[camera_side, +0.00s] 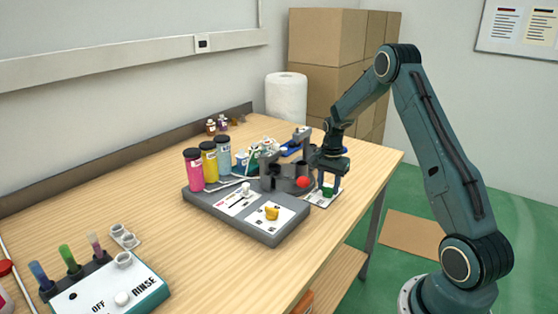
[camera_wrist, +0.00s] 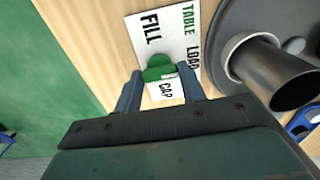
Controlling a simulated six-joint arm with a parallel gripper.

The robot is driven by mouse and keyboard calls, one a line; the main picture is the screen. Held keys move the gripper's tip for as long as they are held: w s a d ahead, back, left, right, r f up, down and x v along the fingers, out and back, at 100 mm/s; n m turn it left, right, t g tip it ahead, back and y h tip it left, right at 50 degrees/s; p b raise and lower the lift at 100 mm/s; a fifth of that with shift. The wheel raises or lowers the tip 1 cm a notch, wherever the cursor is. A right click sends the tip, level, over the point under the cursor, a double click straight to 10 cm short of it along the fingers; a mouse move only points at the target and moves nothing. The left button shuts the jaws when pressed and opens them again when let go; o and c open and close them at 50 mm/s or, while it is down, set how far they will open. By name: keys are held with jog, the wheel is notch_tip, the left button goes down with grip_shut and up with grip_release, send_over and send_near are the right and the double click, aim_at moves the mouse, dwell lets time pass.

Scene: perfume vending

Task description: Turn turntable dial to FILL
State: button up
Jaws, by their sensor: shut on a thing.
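The turntable dial (camera_wrist: 156,69) is a green knob on a white label plate (camera_wrist: 176,40) marked TABLE, LOAD, FILL and CAP. In the wrist view, my gripper (camera_wrist: 160,80) has one finger on each side of the knob and is shut on it. CAP shows between the fingers, FILL is at the upper left and LOAD at the right. I cannot tell which word the knob points to. In the side view my gripper (camera_side: 328,182) reaches down to the plate (camera_side: 318,203) at the table's right edge, largely covering the dial.
The grey turntable (camera_wrist: 228,25) with a dark cup (camera_wrist: 275,72) is close to the right of the dial. A grey dispenser base (camera_side: 240,218) with a yellow knob (camera_side: 271,213) and several coloured bottles stands left. A red ball (camera_side: 303,182) is near my gripper.

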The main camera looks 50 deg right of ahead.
jog(key=shift+n, duration=0.3)
jog(key=n, duration=1.2)
jog(key=shift+r+n, duration=0.1)
jog(key=shift+n, duration=0.2)
jog(key=n, duration=0.4)
jog(key=shift+n, duration=0.3)
jog(key=o, duration=1)
jog(key=shift+r, duration=0.1)
